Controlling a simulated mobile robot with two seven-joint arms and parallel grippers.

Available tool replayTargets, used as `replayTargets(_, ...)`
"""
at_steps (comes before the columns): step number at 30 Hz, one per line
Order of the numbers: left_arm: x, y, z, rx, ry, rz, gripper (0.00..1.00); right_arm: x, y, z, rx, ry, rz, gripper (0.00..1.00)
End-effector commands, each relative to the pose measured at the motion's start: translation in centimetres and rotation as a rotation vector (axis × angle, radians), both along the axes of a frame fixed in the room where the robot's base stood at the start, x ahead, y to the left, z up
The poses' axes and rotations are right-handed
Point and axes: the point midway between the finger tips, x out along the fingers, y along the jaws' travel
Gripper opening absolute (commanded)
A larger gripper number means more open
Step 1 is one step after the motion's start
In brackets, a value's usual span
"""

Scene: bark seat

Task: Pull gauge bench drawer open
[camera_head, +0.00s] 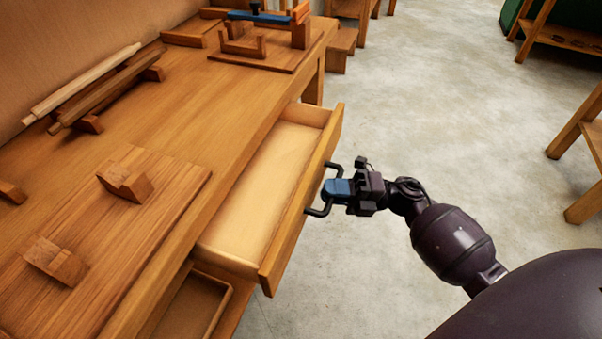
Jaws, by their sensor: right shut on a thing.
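The gauge bench (215,110) is a wooden workbench that fills the left of the head view. Its drawer (268,180) is pulled out toward the right, and its bare, empty inside shows. A dark bar handle (316,211) is fixed to the drawer's front. My right gripper (334,190), with blue fingers, is shut on the handle near its middle. The fingers hide part of the handle. My left gripper is out of the view.
A board with wooden cradles (160,180) and two rods (85,82) lie on the bench top. A lower tray (225,300) shows beneath the drawer. A wooden stand (580,140) is at the right edge. The concrete floor (420,90) between is clear.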

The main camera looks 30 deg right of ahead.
Motion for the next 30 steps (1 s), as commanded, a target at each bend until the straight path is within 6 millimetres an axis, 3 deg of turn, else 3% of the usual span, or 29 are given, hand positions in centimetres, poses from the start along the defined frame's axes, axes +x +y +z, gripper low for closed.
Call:
replayTargets(6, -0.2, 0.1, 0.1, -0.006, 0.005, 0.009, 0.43, -4.0, -3.2, 0.1, -0.002, 0.001, 0.000, 0.00)
replayTargets(12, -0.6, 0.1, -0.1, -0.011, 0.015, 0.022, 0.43, -6.1, -4.8, 0.1, -0.001, 0.000, 0.000, 0.00)
replayTargets(27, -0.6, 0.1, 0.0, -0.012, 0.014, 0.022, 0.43, -6.9, -5.4, 0.0, 0.000, -0.002, 0.000, 0.00)
replayTargets(28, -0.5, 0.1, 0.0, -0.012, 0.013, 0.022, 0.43, -6.9, -5.4, 0.0, 0.000, -0.002, 0.000, 0.16)
replayTargets(30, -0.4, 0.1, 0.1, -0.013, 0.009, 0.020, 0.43, -6.8, -5.4, 0.0, 0.000, -0.002, 0.000, 0.27)
